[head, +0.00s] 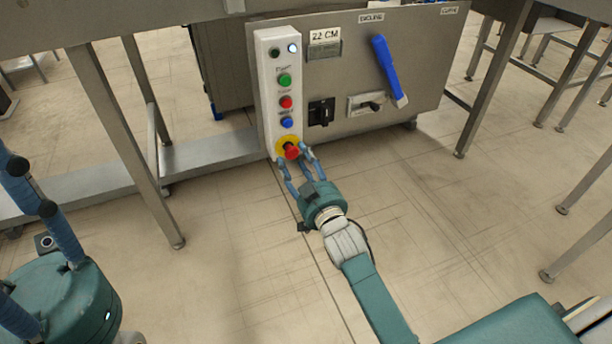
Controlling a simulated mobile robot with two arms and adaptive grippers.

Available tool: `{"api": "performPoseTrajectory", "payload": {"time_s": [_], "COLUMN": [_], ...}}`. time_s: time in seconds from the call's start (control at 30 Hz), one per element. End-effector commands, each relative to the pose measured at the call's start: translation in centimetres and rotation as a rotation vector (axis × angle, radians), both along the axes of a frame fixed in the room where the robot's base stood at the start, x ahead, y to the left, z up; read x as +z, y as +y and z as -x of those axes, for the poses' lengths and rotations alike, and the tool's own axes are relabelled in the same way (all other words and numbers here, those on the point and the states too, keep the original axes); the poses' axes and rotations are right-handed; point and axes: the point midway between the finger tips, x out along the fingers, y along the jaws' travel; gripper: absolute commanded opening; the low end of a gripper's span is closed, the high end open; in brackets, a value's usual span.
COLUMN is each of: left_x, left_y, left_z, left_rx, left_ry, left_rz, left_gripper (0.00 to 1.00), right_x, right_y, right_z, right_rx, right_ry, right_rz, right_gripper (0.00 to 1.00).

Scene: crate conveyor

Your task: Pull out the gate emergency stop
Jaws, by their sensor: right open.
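The gate emergency stop is a red mushroom button (291,151) on a yellow round base (281,142), at the bottom of a white control panel (266,95). My right gripper (295,157) is open, with its blue fingertips on either side of the red button. I cannot tell whether the fingers touch it.
Above the stop sit blue (287,122), red (286,102) and green (285,80) buttons. To the right, the grey cabinet carries a black switch (321,112) and a blue lever (389,70). A metal table leg (125,140) stands left. The floor in front is clear.

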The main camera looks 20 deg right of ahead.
Motion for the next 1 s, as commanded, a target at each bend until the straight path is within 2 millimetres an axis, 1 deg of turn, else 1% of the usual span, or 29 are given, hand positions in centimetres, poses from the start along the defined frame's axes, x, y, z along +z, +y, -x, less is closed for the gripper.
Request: {"api": "performPoseTrajectory", "payload": {"time_s": [0.03, 0.2, 0.3, 0.43, 0.6, 1.0], "left_x": [0.0, 0.0, 0.0, 0.0, 0.0, 0.0], "left_y": [0.0, 0.0, 0.0, 0.0, 0.0, 0.0], "left_z": [0.0, 0.0, 0.0, 0.0, 0.0, 0.0], "left_rx": [0.000, 0.000, 0.000, 0.000, 0.000, 0.000], "left_ry": [0.000, 0.000, 0.000, 0.000, 0.000, 0.000], "left_rz": [0.000, 0.000, 0.000, 0.000, 0.000, 0.000], "left_gripper": [0.40, 0.40, 0.40, 0.40, 0.40, 0.40], "right_x": [-0.1, -0.1, -0.1, 0.0, 0.1, 0.1], "right_y": [-0.1, -0.2, -0.2, -0.2, -0.3, -0.3], "right_z": [1.2, 5.0, 6.9, 8.6, 9.5, 9.6], "right_rx": [0.000, 0.000, 0.000, 0.001, 0.001, 0.001], "right_ry": [0.002, 0.002, 0.001, 0.000, -0.003, -0.003], "right_rz": [0.000, 0.001, 0.000, 0.000, 0.000, 0.000], "right_gripper": [0.48, 0.48, 0.48, 0.48, 0.48, 0.48]}}
